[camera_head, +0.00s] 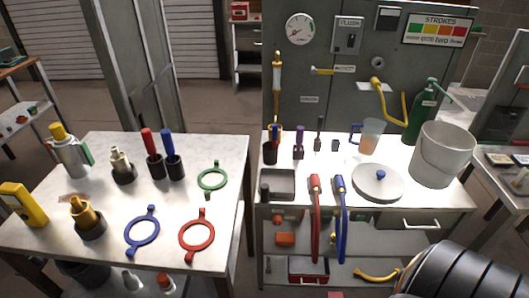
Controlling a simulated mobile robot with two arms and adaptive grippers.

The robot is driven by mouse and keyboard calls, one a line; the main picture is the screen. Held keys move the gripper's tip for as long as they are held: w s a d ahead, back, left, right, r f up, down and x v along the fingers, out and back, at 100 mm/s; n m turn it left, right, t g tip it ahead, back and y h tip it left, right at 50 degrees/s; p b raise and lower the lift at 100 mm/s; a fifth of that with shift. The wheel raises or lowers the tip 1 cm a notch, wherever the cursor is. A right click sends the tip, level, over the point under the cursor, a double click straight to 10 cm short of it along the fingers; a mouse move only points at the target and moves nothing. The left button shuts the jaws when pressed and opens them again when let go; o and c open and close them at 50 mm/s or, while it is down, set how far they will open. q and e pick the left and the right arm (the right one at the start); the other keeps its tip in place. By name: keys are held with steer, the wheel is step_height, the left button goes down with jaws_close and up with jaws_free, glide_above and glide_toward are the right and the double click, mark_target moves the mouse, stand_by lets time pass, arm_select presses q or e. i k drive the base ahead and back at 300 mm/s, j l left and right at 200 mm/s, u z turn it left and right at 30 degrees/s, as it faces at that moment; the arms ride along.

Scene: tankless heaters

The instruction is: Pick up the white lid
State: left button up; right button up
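The white lid (366,188) is a round disc with a blue knob (381,174) in its middle. It lies flat on the right workbench top, left of the large white bucket (442,155) and right of the blue-handled hose. Nothing covers it. Neither of my grippers shows in the head view. A dark, banded rounded part at the bottom right corner looks like a link of my own arm, but no fingers are seen there.
On the right bench, a red-handled hose (315,215), a blue-handled hose (341,215), a grey tray (278,184), a pitcher (370,137) and a green bottle (421,112) surround the lid. The left table (120,203) holds ring wrenches and fittings. A gap separates the tables.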

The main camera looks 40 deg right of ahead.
mark_target(379, 181)
steer(key=z, duration=2.1)
